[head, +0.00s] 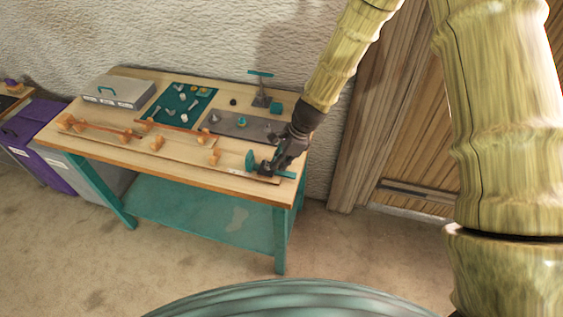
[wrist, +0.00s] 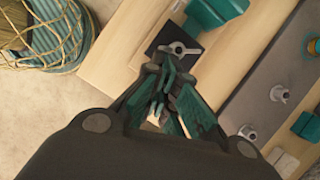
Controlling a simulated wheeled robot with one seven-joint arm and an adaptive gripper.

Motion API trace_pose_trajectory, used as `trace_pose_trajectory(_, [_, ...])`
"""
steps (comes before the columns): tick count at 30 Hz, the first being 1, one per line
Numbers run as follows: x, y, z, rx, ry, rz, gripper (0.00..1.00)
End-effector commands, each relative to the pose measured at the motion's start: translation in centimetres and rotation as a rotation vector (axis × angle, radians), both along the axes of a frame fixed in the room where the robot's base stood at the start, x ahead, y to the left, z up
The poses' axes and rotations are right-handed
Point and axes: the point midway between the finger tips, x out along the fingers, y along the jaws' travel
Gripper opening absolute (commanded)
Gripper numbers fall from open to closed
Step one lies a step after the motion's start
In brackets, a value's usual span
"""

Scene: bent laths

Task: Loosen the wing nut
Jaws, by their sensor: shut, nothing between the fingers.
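A grey wing nut (wrist: 180,48) with two small wings shows in the wrist view. It sits on a dark square plate on the light wood of the bench, just beyond my fingertips. My gripper (wrist: 166,72) is shut and empty, with its teal and dark fingers together. The fingertips look very close to the wing nut; I cannot tell whether they touch it. In the head view my gripper (head: 268,167) is low over the front right of the bench, and it hides the wing nut there.
A teal block (wrist: 214,14) stands close beside the wing nut. A grey plate (head: 240,125) with several fittings lies behind, next to a green mat (head: 196,92) with small parts. A grey box (head: 118,92) is at the back left. Wooden pegs (head: 213,157) stand along the front.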

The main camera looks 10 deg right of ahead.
Motion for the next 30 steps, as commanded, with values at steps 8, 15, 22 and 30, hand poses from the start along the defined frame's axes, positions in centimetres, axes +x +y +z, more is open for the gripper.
trace_pose_trajectory(8, [-0.15,0.25,0.03,0.001,0.0,-0.044,0.0])
trace_pose_trajectory(15, [-0.25,0.35,0.03,0.001,0.0,-0.079,0.0])
trace_pose_trajectory(22, [-0.35,0.42,0.02,0.0,0.001,-0.085,0.0])
trace_pose_trajectory(30, [-0.41,0.46,0.01,0.0,0.001,-0.085,0.0])
